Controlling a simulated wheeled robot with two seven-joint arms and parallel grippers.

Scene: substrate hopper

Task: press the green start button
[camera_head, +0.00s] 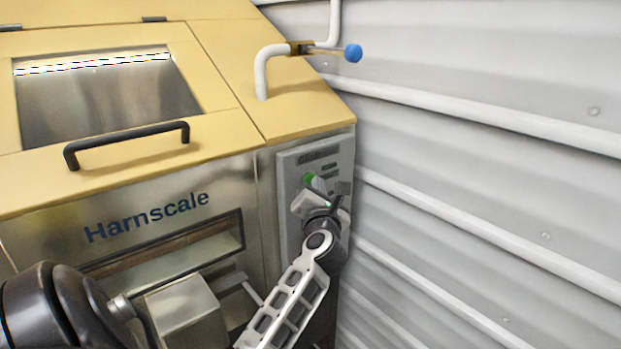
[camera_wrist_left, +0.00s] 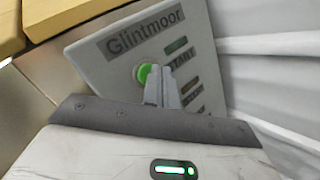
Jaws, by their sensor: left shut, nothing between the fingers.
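The green start button (camera_head: 309,178) is on the grey control panel (camera_head: 287,163) at the right of the machine's front. In the left wrist view the round green button (camera_wrist_left: 142,74) sits left of the START label, its right side covered by my fingers. My left gripper (camera_head: 319,187) is shut and empty, with its fingertips right at the button in the head view. In the left wrist view my left fingers (camera_wrist_left: 158,72) overlap the button's right edge; I cannot tell whether they touch it. My right gripper is not in view.
The yellow-topped hopper (camera_head: 225,80) has a windowed lid with a black handle (camera_head: 128,143). A white pipe with a blue-knobbed valve (camera_head: 353,53) rises from its top. A ribbed white wall (camera_head: 480,150) stands close to the panel's right. Other labels below START are partly hidden.

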